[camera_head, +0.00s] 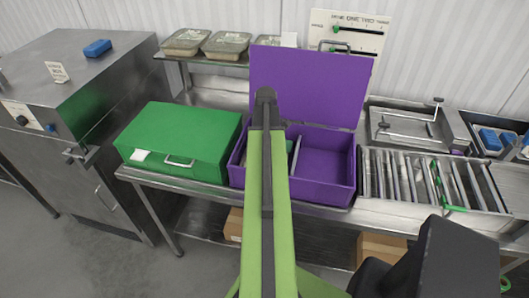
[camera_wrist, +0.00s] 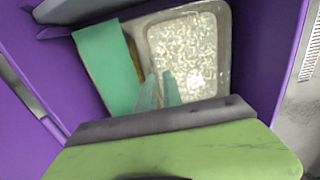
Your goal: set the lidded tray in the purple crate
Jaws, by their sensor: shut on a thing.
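The purple crate (camera_head: 322,175) stands open on the steel bench, its lid raised at the back, with a divider between two compartments. In the wrist view its purple walls (camera_wrist: 262,60) surround the lidded tray (camera_wrist: 222,25), which shows white rice under a clear cover. My gripper (camera_wrist: 162,88) is shut on the tray, its teal fingers at the tray's near side. A flat green piece (camera_wrist: 105,65) lies beside the rice on the left. My arm hides most of the crate's left compartment in the head view. I cannot tell whether the tray touches the crate floor.
A closed green crate (camera_head: 180,135) stands directly left of the purple one. The right compartment looks empty. Several lidded trays (camera_head: 226,44) sit on the back shelf. A roller rack (camera_head: 430,180) is at the right, and a steel cabinet (camera_head: 85,110) at the left.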

